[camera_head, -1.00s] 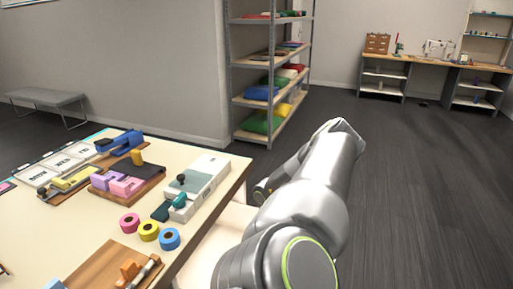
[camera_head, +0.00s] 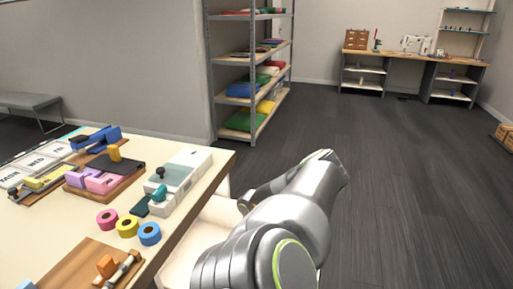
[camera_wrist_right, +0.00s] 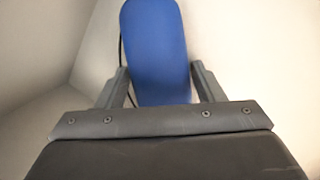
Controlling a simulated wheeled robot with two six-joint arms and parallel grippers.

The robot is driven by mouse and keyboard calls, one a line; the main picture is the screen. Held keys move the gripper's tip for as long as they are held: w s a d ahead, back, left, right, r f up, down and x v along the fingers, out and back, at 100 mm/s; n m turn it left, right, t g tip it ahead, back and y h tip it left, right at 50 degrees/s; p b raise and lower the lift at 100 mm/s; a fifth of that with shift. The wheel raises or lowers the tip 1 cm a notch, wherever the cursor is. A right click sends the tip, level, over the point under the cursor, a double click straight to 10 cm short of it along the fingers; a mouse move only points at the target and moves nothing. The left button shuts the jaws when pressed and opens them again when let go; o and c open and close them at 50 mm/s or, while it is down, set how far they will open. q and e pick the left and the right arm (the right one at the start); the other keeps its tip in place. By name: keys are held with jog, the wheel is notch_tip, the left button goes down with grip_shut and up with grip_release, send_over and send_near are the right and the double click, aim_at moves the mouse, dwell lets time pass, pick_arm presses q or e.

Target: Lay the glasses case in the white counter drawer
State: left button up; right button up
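The glasses case is a long blue rounded shape (camera_wrist_right: 157,50) in the right wrist view. It lies between the two grey fingers of my right gripper (camera_wrist_right: 159,68), which appear shut on its near end. The case points away from the gripper, in front of pale surfaces. In the head view my right arm hides the case and most of the right gripper (camera_head: 246,203). A white open drawer (camera_head: 190,244) shows partly below the counter's right edge, beside my arm. I cannot tell whether the case is inside it. My left gripper is not in view.
The counter (camera_head: 62,228) holds a stapler, several tape rolls (camera_head: 127,226), a grey-white device (camera_head: 180,178) and wooden trays. A metal shelf (camera_head: 247,88) stands behind.

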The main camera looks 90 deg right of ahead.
jog(key=o, duration=0.3)
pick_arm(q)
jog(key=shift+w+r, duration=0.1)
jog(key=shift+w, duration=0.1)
pick_arm(e)
jog(key=shift+r, duration=0.1)
jog(key=shift+r, duration=0.2)
pick_arm(q)
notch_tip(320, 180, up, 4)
jog(key=p, duration=0.4)
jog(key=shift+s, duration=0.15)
pick_arm(e)
jog(key=v, duration=1.1)
jog(key=shift+w+r, duration=0.15)
jog(key=shift+r, duration=0.2)
pick_arm(q)
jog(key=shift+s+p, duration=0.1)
jog(key=shift+p, duration=0.2)
pick_arm(e)
jog(key=shift+d, duration=0.1)
